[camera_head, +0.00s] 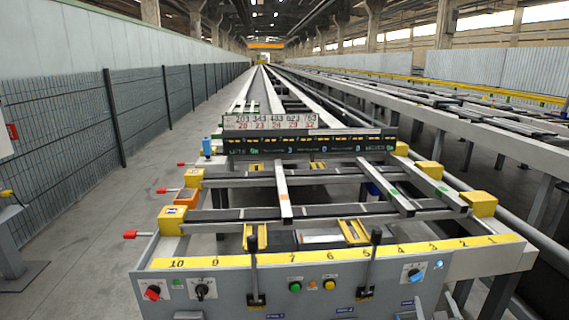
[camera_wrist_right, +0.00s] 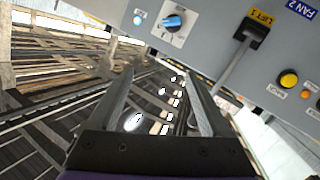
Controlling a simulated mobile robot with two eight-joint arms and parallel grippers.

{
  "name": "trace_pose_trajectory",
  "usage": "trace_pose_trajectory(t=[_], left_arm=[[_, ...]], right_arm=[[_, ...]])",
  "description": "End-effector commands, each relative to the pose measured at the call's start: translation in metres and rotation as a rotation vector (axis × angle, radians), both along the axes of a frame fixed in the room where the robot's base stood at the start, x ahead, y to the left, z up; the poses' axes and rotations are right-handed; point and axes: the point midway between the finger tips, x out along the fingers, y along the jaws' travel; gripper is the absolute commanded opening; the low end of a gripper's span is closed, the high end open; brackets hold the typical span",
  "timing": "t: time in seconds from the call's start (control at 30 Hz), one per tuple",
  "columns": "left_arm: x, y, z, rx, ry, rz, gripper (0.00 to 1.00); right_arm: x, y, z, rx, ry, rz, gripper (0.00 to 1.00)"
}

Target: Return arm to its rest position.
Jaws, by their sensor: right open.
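My right gripper (camera_head: 433,308) shows at the bottom edge of the head view, in front of the grey control panel (camera_head: 235,289). Only its light fingertips show there; the rest of the arm is cut off. In the right wrist view the gripper (camera_wrist_right: 160,88) has its two fingers wide apart with nothing between them. The panel (camera_wrist_right: 222,52) fills the upper right of that view, with a blue knob (camera_wrist_right: 174,21) and a black-based lever (camera_wrist_right: 250,33) beyond the fingers. My left gripper is in neither view.
The runout table carries a yellow numbered strip (camera_head: 335,252), two upright levers (camera_head: 254,268) (camera_head: 370,262), and several knobs and buttons. Metal bars (camera_head: 284,190) lie across its rails. Red-tipped handles (camera_head: 131,234) stick out left. Open floor (camera_head: 85,250) lies left, beside a mesh fence (camera_head: 60,130).

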Motion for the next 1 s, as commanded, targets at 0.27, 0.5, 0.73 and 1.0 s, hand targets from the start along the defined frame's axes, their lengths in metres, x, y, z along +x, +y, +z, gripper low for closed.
trace_pose_trajectory(t=[0.27, 0.5, 0.73, 1.0], left_arm=[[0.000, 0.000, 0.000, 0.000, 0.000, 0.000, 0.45], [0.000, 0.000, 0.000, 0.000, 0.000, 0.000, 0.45], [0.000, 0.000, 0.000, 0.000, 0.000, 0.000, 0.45], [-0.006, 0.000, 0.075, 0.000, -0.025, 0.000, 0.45]], right_arm=[[-0.120, 0.082, -0.028, 0.204, 0.345, -0.119, 0.82], [-0.238, 0.155, -0.078, 0.350, 0.683, -0.076, 0.82], [-0.326, 0.206, -0.112, 0.435, 0.928, 0.020, 0.82], [-0.342, 0.212, -0.040, 0.445, 0.935, 0.038, 0.82]])
